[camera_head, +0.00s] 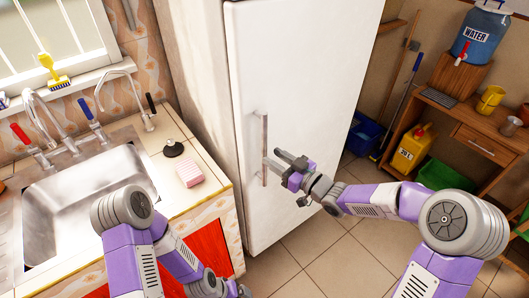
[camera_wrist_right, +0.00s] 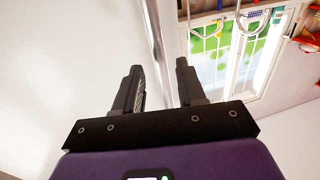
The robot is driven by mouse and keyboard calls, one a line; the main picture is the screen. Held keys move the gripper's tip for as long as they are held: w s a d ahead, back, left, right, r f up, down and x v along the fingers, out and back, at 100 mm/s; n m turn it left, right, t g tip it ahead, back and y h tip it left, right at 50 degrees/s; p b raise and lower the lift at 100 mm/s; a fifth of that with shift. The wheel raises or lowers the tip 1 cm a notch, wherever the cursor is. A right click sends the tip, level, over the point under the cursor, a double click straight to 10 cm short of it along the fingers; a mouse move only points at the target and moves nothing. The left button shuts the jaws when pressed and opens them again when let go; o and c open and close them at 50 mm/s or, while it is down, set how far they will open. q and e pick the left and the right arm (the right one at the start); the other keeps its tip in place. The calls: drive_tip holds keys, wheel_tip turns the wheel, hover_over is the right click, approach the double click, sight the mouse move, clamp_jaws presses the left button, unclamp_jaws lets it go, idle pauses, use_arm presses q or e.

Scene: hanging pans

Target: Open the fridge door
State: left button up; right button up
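The white fridge (camera_head: 295,80) stands in the middle of the head view, its door looking closed. A grey vertical bar handle (camera_head: 264,132) is on the left side of the door. My right gripper (camera_head: 278,160) is at the handle's lower part, fingers pointing left. In the right wrist view the two fingers (camera_wrist_right: 158,75) are apart, and the grey handle bar (camera_wrist_right: 155,35) shows between their tips. I cannot tell whether a finger touches it. My left gripper (camera_head: 238,291) is low at the bottom edge, partly cut off and too small to read.
A counter with a steel sink (camera_head: 85,195), a pink sponge (camera_head: 189,174) and a black stopper (camera_head: 173,148) is left of the fridge. A wooden desk (camera_head: 470,125) with a water jug (camera_head: 482,32) stands at right. The tiled floor (camera_head: 310,235) before the fridge is clear.

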sight(266, 153)
drive_tip(key=x, duration=0.5)
drive_tip(key=shift+s, duration=0.1)
drive_tip(key=shift+d, duration=0.1)
drive_tip(key=shift+c, duration=0.2)
drive_tip(key=shift+f, duration=0.1)
clamp_jaws()
